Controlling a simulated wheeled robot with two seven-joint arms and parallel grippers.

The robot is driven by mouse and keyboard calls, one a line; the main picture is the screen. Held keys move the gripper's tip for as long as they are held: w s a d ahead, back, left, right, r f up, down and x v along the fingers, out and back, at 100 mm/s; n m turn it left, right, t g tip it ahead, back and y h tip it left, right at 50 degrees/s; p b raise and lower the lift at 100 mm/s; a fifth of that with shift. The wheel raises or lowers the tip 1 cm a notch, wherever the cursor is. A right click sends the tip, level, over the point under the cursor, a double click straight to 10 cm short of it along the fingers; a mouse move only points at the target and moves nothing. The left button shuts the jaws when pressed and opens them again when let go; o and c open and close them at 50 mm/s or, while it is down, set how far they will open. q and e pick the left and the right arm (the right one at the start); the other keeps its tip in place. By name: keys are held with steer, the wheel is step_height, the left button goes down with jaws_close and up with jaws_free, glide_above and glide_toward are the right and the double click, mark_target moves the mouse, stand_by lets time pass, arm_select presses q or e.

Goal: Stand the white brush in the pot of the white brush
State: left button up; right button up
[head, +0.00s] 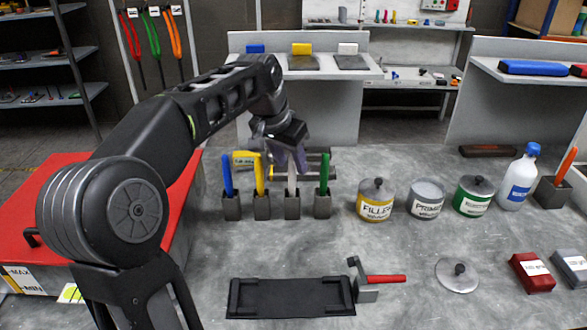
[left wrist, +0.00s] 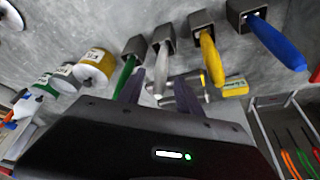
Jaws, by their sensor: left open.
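The white brush (head: 292,178) stands upright in its dark square pot (head: 292,207), third from the left in a row of brush pots. The brush also shows in the left wrist view (left wrist: 160,72), rising out of its pot (left wrist: 163,36). My left gripper (head: 289,157) is over the top of the white brush and partly hides it. In the left wrist view my left gripper (left wrist: 163,90) is open, with the brush's handle end between its fingers. I cannot tell whether a finger touches it. My right gripper is not in view.
Blue (head: 227,175), yellow (head: 259,175) and green (head: 324,175) brushes stand close by in their own pots. A filler tin (head: 376,201) and other tins stand to the right. A black tray (head: 285,298) lies in front. The bench between tray and pots is clear.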

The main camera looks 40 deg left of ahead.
arm_select(q)
steer(key=v, duration=0.3)
steer(key=shift+s+r, duration=0.1)
steer(key=shift+r, duration=0.15)
steer(key=shift+f, duration=0.1)
stand_by(0.7)
